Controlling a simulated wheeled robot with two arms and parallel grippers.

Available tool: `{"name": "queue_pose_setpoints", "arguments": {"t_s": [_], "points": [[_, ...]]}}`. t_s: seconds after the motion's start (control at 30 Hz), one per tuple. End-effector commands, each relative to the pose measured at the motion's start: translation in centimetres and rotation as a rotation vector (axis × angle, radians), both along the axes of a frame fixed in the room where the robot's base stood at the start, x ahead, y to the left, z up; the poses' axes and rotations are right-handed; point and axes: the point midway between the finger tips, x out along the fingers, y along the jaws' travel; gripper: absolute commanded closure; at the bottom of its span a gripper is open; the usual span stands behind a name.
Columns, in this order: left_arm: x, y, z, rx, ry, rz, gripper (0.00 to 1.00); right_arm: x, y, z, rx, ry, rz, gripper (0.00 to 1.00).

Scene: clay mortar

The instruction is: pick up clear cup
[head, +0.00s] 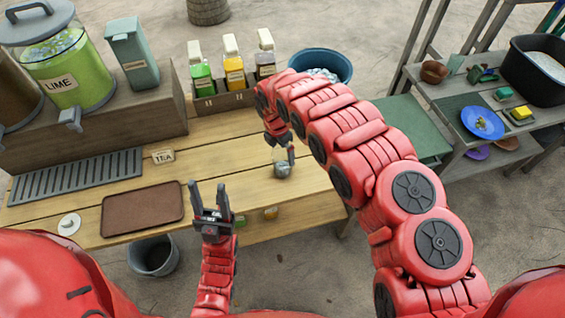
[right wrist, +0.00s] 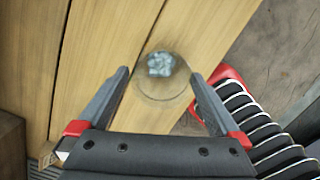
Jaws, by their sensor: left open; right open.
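The clear cup (head: 283,170) stands on the wooden table near its right part, with bluish ice-like pieces inside. In the right wrist view the cup (right wrist: 164,88) lies between the spread fingers, seen from above. My right gripper (head: 285,155) is at the cup from above and behind, partly hidden by its arm. In its wrist view the right gripper (right wrist: 162,88) is open, a finger on each side of the cup; I cannot tell whether they touch it. My left gripper (head: 209,197) is open and empty over the table's front edge, left of the cup.
A brown tray (head: 142,209) and a grey drip grate (head: 75,177) lie at left. A TEA label (head: 163,156) stands mid-table. Bottles in a rack (head: 225,101) and a blue bucket (head: 320,66) are at the back. The lime dispenser (head: 68,68) is upper left.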

Motion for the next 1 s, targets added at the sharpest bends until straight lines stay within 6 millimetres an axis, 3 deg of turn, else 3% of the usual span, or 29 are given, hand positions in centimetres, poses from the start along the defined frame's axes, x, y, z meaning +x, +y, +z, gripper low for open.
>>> {"name": "queue_pose_setpoints", "arguments": {"t_s": [0.27, 0.5, 0.83, 1.0], "points": [[0.0, 0.0, 2.0, 0.0, 0.0, 0.0, 0.5, -0.3, -0.2, -2.6, 0.001, 0.002, 0.0, 0.0], [0.0, 0.0, 2.1, 0.0, 0.0, 0.0, 0.5, -0.2, -0.4, -4.8, 0.0, 0.003, 0.0, 0.0], [0.0, 0.0, 2.1, 0.0, 0.0, 0.0, 0.5, 0.0, -0.5, -5.0, 0.0, 0.0, -0.001, 0.0], [0.0, 0.0, 2.1, 0.0, 0.0, 0.0, 0.5, 0.0, -0.5, -5.0, 0.0, 0.0, -0.001, 0.31]]}}
